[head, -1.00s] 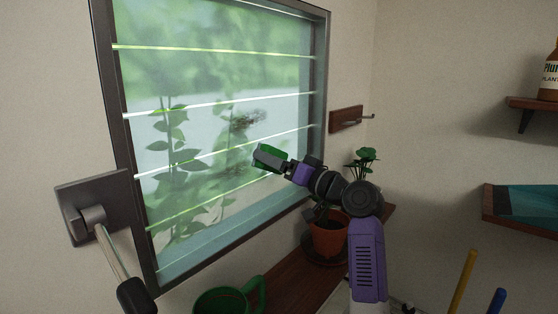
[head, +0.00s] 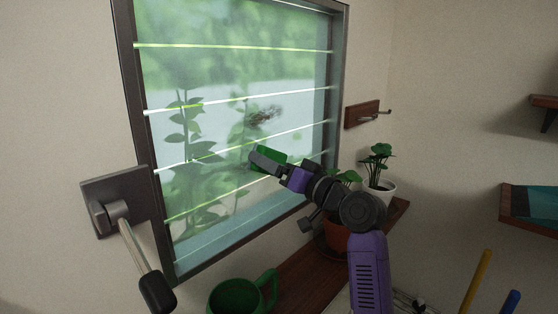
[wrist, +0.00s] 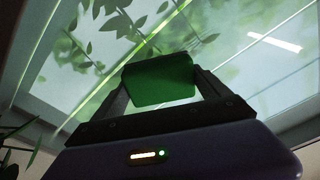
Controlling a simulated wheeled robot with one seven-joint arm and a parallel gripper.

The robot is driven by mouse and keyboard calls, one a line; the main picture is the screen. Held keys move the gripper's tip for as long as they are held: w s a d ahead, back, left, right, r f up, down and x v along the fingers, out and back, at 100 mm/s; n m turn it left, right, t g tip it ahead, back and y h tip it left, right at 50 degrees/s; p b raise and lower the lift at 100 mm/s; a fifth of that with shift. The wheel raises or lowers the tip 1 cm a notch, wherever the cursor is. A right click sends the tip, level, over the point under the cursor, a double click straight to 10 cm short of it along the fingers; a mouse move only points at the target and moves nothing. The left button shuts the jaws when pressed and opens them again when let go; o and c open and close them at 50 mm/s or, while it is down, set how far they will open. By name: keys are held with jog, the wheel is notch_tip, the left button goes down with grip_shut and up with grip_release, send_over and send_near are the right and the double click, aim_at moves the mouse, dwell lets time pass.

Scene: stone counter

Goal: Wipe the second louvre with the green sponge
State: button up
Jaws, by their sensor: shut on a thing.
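The louvred window (head: 341,60) has several glass slats with bright edges. A dark smudge (head: 265,115) marks a middle slat, between two bright edges. My gripper (head: 262,161) is shut on the green sponge (head: 272,156), below the smudge and in front of the lower slats. In the wrist view, the sponge (wrist: 158,80) sits between both fingers of my gripper (wrist: 163,92), with slats behind it. I cannot tell whether the sponge touches the glass.
A crank handle (head: 135,255) juts out at the window's left. A green mug (head: 236,297) and an orange pot (head: 338,236) stand on the wooden sill (head: 300,272). A white pot (head: 379,194) with a plant is behind my arm. A wooden hook (head: 362,114) is right of the window.

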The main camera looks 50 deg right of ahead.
aim_at(229, 171)
jog(key=shift+a+p, duration=1.05)
jog(key=shift+a, duration=2.5)
jog(key=shift+w+a+p, duration=0.15)
jog(key=shift+a+p, duration=0.45)
jog(key=shift+a, duration=1.15)
jog(key=s, duration=0.6)
jog(key=shift+d, duration=0.15)
jog(key=shift+s, duration=0.1)
jog(key=s, duration=0.3)
